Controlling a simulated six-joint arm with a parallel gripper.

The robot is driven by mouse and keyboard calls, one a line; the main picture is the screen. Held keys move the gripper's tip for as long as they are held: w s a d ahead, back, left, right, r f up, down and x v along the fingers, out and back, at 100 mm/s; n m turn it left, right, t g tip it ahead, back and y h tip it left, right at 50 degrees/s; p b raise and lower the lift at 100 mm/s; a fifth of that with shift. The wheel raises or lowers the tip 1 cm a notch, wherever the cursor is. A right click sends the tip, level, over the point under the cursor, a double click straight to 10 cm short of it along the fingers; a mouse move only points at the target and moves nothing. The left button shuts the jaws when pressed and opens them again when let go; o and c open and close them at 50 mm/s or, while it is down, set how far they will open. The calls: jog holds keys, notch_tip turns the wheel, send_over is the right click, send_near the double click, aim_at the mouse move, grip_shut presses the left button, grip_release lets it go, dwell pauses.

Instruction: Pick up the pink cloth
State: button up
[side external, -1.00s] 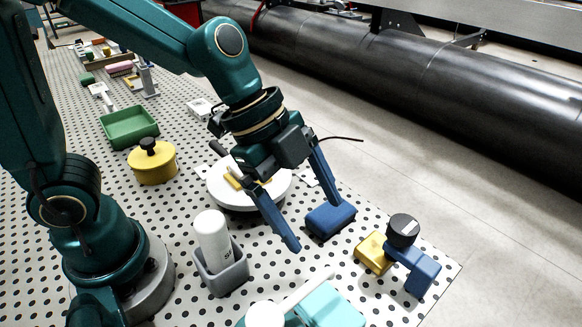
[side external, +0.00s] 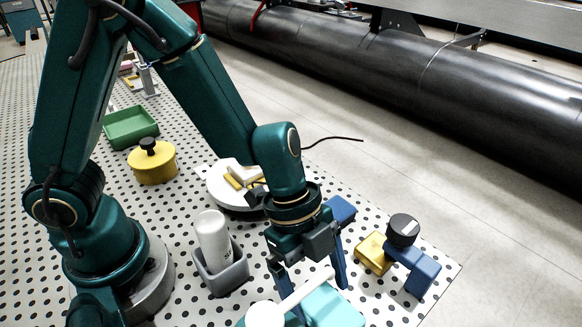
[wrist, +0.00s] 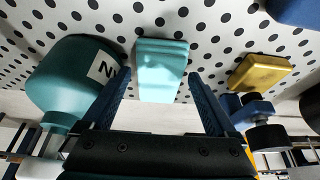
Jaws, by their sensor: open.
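A small pink thing (side external: 127,66) shows at the far end of the table in the side view, partly behind my arm. It is too small to tell whether it is a cloth. My gripper (side external: 320,292) is open and points down at the near end, far from it. A turquoise block (side external: 336,306) lies below my gripper. In the wrist view, the turquoise block (wrist: 160,72) shows between the fingers of my gripper (wrist: 160,92), beyond them, with nothing held. No pink thing shows in the wrist view.
A teal bottle (wrist: 75,80) with a white top (side external: 265,315) stands close beside my gripper. A grey holder (side external: 222,275) with a white bottle (side external: 212,240), a yellow pot (side external: 152,165), a green tray (side external: 130,126) and a yellow block (side external: 373,255) stand around.

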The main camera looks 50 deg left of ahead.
aim_at(330, 306)
jog(key=shift+f, duration=0.25)
jog(key=c, duration=1.1)
jog(key=shift+d+r, duration=0.1)
jog(key=shift+r, duration=0.05)
jog(key=shift+r, duration=1)
notch_tip(330, 306, up, 2)
jog(key=shift+w+r, duration=0.1)
jog(key=shift+w, duration=0.05)
jog(key=w+a+r, duration=0.1)
jog(key=a+r, duration=0.1)
jog(key=a, duration=0.1)
jog(key=a+r, duration=0.2)
jog(key=a, duration=0.2)
jog(key=w+a+r, duration=0.1)
jog(key=a+r, duration=0.1)
jog(key=a, duration=0.2)
jog(key=shift+w+a+r, duration=0.2)
jog(key=shift+w+r, duration=0.05)
jog(key=shift+w, duration=0.05)
